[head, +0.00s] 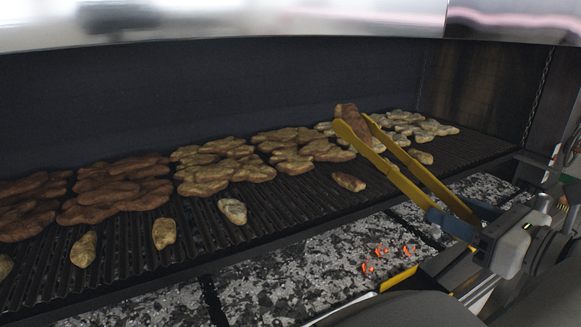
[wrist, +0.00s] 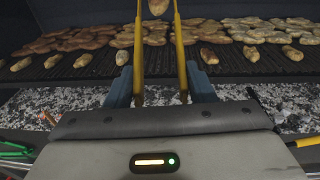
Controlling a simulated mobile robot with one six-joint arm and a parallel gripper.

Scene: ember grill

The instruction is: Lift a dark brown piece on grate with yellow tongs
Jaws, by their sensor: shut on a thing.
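My gripper (head: 455,222) holds the yellow tongs (head: 405,182), whose two long arms reach out over the grate (head: 300,208). A dark brown piece (head: 352,119) sits between the tong tips, tilted, and appears raised above the pieces behind it. In the wrist view the gripper (wrist: 160,90) has blue fingers on both sides of the tongs (wrist: 179,50). The piece (wrist: 158,7) shows between the tips at the top edge, partly cut off.
Piles of dark pieces (head: 115,188) lie at the left, with paler piles (head: 220,165) in the middle and behind the tongs. Several single pieces (head: 232,211) lie along the front of the grate. Ash with glowing embers (head: 375,258) lies below. A dark wall stands behind.

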